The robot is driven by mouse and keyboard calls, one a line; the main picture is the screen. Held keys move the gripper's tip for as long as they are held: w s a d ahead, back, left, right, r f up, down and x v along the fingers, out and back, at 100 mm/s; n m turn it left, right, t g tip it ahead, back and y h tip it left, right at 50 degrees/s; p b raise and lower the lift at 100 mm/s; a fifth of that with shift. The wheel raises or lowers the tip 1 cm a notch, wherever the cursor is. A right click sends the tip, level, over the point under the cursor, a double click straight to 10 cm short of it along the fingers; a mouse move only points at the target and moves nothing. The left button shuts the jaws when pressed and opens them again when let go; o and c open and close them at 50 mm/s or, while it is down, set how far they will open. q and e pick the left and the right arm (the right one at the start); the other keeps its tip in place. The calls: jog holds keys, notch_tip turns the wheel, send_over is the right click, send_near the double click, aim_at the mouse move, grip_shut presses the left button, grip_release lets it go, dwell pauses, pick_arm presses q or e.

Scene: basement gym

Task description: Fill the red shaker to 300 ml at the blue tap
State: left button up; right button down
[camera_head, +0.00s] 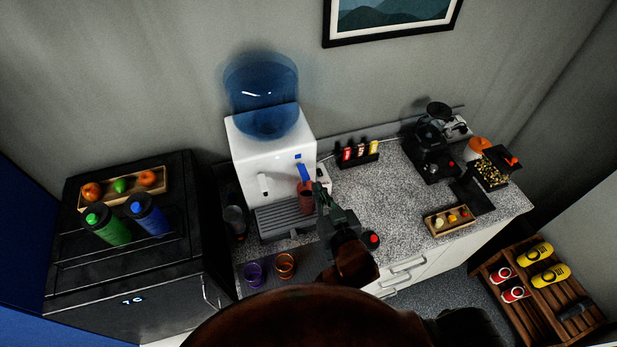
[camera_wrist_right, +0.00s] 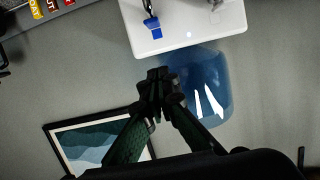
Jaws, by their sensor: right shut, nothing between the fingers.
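The red shaker (camera_head: 306,201) stands upright on the drip tray (camera_head: 285,218) of the white water dispenser (camera_head: 262,155), under the blue tap (camera_head: 302,173). The water level inside it cannot be made out. My right gripper (camera_head: 319,191) is shut and empty, just right of the shaker and tap; I cannot tell whether it touches either. In the right wrist view the shut fingers (camera_wrist_right: 155,77) appear against the wall and dispenser, with the blue tap (camera_wrist_right: 153,27) beyond. The shaker is not visible there. My left gripper is out of view.
A white tap (camera_head: 264,184) is left of the blue one. Two glasses (camera_head: 284,265) stand in front of the dispenser. A red-topped item (camera_head: 371,239) sits by my right arm. The counter (camera_head: 385,200) has clear room; a coffee machine (camera_head: 434,145) stands farther right.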

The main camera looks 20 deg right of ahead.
jog(key=p, duration=0.2)
send_over(304, 172)
jog(key=s, duration=0.4)
notch_tip(304, 172, down, 2)
notch_tip(304, 172, down, 4)
jog(key=shift+f, duration=0.25)
